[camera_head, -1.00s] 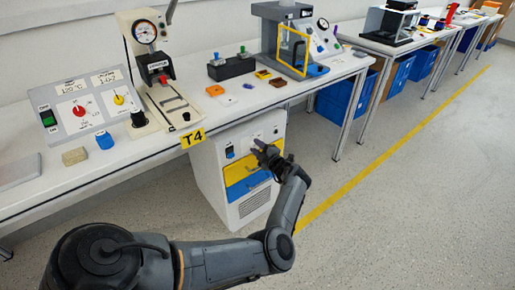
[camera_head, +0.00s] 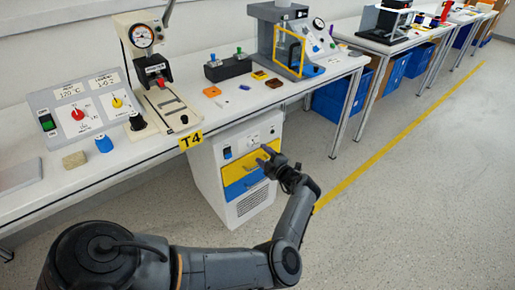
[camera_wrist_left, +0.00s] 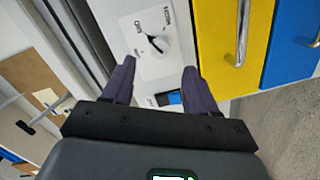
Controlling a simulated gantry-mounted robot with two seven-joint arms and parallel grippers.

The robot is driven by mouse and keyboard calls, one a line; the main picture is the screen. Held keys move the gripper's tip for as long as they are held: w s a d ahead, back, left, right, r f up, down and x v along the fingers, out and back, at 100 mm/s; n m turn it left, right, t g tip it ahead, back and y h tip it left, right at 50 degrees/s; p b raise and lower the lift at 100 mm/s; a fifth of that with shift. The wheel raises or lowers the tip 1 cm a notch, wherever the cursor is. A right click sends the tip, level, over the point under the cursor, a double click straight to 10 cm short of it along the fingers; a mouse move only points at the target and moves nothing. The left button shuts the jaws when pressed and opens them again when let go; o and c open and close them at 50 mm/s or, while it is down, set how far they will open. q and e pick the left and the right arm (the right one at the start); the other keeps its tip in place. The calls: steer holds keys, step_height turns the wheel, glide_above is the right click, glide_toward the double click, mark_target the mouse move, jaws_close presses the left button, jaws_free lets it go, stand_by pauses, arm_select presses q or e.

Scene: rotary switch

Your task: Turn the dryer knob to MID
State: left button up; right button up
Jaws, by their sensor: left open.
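The dryer is the white cabinet (camera_head: 207,172) under the workbench, with a yellow and a blue drawer. My left gripper (camera_head: 266,153) is in front of the cabinet's upper right part. In the left wrist view the left gripper (camera_wrist_left: 159,68) is open and empty. The knob lies ahead between its two purple-grey fingers, apart from them. My right gripper is not in view.
The yellow drawer (camera_wrist_left: 220,40) and blue drawer (camera_wrist_left: 290,45) have protruding metal handles beside the panel. A blue switch (camera_wrist_left: 170,97) sits on the panel near the fingers. The workbench (camera_head: 110,170) overhangs the cabinet. The floor to the right is clear.

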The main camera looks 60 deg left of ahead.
arm_select(q)
steer(key=shift+p+v, duration=0.5)
steer(key=shift+v, duration=1.8)
